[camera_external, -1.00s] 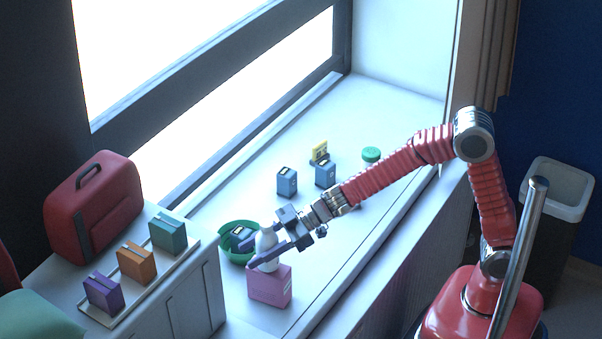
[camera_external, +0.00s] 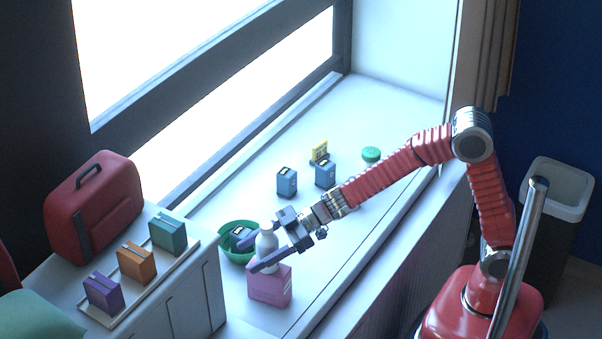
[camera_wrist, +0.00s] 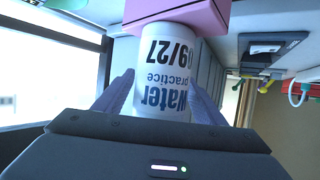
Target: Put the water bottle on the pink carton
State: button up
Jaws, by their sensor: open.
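The white water bottle (camera_external: 267,246) stands upright on top of the pink carton (camera_external: 269,287) on the window ledge. In the wrist view the bottle (camera_wrist: 166,70) shows its printed label upside down, with the pink carton (camera_wrist: 175,14) against its base. My gripper (camera_external: 262,256) is open, its two fingers on either side of the bottle. In the wrist view a gap shows between the fingers (camera_wrist: 160,98) and the bottle's sides. The bottle's lower part is partly hidden by a finger in the outside view.
A green bowl (camera_external: 229,255) holding a blue box stands just left of the carton. Two blue boxes (camera_external: 287,183), a yellow card (camera_external: 320,151) and a green-lidded jar (camera_external: 371,154) stand further back. A tray (camera_external: 190,250) with three coloured boxes is at left.

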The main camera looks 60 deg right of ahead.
jog(key=shift+d+r, duration=0.1)
jog(key=shift+r, duration=0.05)
jog(key=v, duration=1.2)
dwell(0.5)
jog(key=d+r+m+t+h, duration=0.25)
jog(key=d+m+h, duration=0.2)
jog(key=d, duration=0.65)
jog(key=d+r+m+t+h, duration=0.25)
jog(key=d+h, duration=0.35)
jog(key=d, duration=0.5)
jog(key=s+d+f+m+g+h, duration=0.1)
jog(key=s+d+m+g, duration=0.15)
jog(key=s, duration=0.35)
jog(key=s+d+f+m+g+h, duration=0.1)
jog(key=s+d+f+g, duration=0.1)
jog(key=s+d, duration=0.25)
jog(key=s+a+f+g+y, duration=0.1)
jog(key=s+a+f+g, duration=0.1)
jog(key=s, duration=0.9)
jog(key=shift+s+a+f+g+y, duration=0.2)
jog(key=shift+f+g+y, duration=0.15)
jog(key=shift+f, duration=0.2)
